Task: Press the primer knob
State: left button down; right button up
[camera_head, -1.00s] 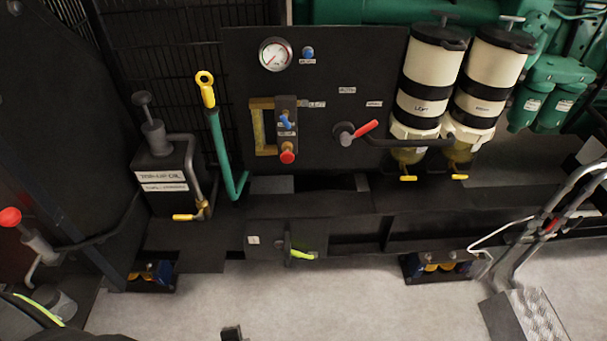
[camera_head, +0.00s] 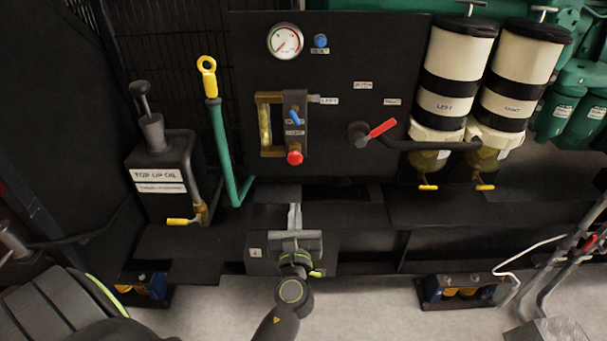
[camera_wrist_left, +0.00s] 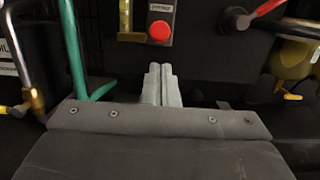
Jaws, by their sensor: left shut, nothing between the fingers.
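A red round knob (camera_head: 294,158) sits at the bottom of a small bracket on the dark panel, below a blue lever (camera_head: 294,117). A small label above the knob is too blurred to read surely. The red knob also shows in the left wrist view (camera_wrist_left: 160,31), above my fingertips. My left gripper (camera_head: 294,212) is shut and empty, with its fingers pointing up toward the panel. In the picture its tips are below the red knob and apart from it. In the left wrist view the shut fingers (camera_wrist_left: 161,76) are side by side. My right gripper is not in view.
A gauge (camera_head: 285,40) and blue knob (camera_head: 320,40) are higher on the panel. A red-handled valve (camera_head: 382,128) and two white filter canisters (camera_head: 460,50) stand right. A dark ledge runs below the panel.

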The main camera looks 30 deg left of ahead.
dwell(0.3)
pick_arm(q)
send_near(295, 162)
jog(key=p+x, duration=0.1)
jog(key=x, duration=0.4)
jog(key=shift+w+a+r, duration=0.1)
jog(key=shift+w+r, duration=0.05)
jog(key=shift+w+a, duration=0.4)
jog(key=shift+w, duration=0.25)
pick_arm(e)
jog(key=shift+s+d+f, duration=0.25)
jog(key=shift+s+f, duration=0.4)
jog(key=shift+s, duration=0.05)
